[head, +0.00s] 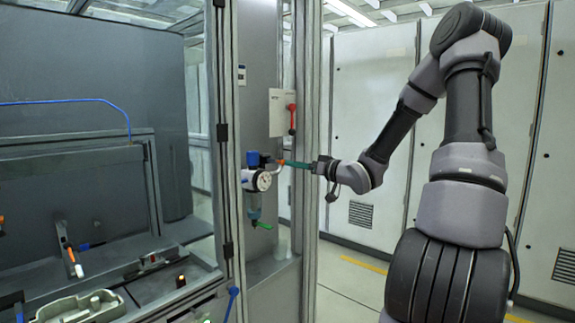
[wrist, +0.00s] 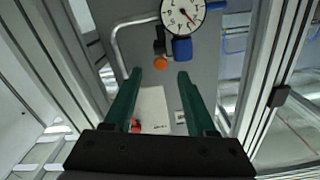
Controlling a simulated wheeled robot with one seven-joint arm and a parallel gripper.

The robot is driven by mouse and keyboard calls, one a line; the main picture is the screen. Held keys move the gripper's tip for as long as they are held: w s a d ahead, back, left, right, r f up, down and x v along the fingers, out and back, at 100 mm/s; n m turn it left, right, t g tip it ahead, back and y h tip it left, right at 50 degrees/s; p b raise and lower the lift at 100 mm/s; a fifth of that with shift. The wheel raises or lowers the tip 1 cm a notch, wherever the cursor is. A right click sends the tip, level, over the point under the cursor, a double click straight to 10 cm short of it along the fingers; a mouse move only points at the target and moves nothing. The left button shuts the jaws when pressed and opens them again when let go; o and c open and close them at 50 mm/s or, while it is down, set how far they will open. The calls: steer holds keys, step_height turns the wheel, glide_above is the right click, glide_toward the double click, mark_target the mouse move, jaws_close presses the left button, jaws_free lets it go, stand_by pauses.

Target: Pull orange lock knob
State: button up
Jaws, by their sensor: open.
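The orange lock knob (wrist: 160,63) shows as a small round disc in the wrist view, beside the pressure gauge unit. In the head view the orange knob (head: 281,162) is a small spot at the right side of that unit. My gripper (wrist: 160,73) is open, its two green fingers apart, with the knob seen between and just beyond the tips. In the head view my gripper (head: 288,163) reaches in from the right, its tips close to the knob. I cannot tell whether they touch it.
The gauge (head: 263,181) with a blue cap (head: 253,158) sits on a grey column. A red handle (head: 292,118) on a white box is above my gripper. A metal frame post (head: 311,70) stands near my arm. White cabinets (head: 372,80) stand behind.

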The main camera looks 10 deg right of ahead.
steer(key=shift+v, duration=2.4)
